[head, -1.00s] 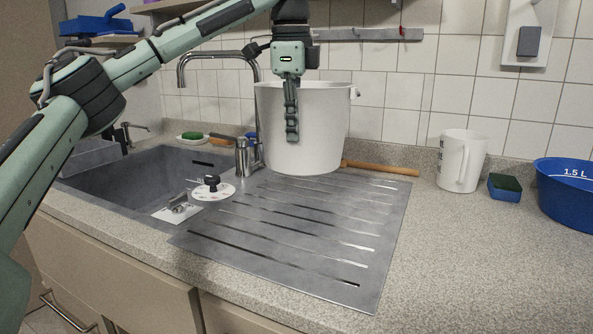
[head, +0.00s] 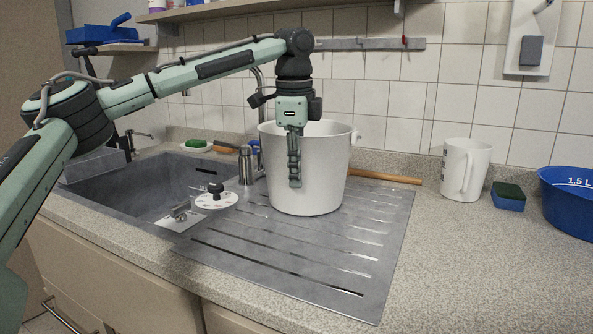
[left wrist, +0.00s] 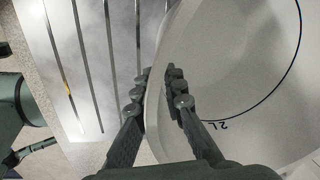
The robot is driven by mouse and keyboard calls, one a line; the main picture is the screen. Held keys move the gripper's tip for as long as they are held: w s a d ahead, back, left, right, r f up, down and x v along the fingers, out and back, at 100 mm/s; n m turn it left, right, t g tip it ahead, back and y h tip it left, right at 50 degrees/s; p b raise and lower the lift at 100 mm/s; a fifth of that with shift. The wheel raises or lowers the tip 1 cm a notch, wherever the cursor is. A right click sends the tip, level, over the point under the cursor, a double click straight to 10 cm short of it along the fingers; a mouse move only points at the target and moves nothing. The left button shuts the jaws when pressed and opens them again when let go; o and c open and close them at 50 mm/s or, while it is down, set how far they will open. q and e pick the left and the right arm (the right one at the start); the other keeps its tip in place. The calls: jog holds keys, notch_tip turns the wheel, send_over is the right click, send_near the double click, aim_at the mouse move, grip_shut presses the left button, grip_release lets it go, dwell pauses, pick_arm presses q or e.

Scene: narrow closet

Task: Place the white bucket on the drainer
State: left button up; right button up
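The white bucket (head: 322,170) is upright over the back part of the grey ribbed drainer (head: 300,262), to the right of the sink. Its base appears to be on or very close to the drainer; I cannot tell whether it touches. My left gripper (head: 295,172) points down at the bucket's near wall. In the left wrist view the fingers (left wrist: 160,98) lie on either side of the bucket wall (left wrist: 225,60), one inside and one outside, shut on it. A "2 L" mark shows inside the bucket. My right gripper is in no view.
A wooden handle (head: 385,177) lies behind the bucket. The tap (head: 247,165) and sink (head: 135,190) are left. The drainer's front is clear.

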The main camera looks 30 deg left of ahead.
pick_arm(q)
jog(key=shift+o, duration=1.1)
jog(key=shift+r, duration=0.1)
notch_tip(320, 180, up, 12)
jog(key=s, duration=0.1)
jog(key=shift+s+d, duration=0.2)
jog(key=shift+d, duration=0.05)
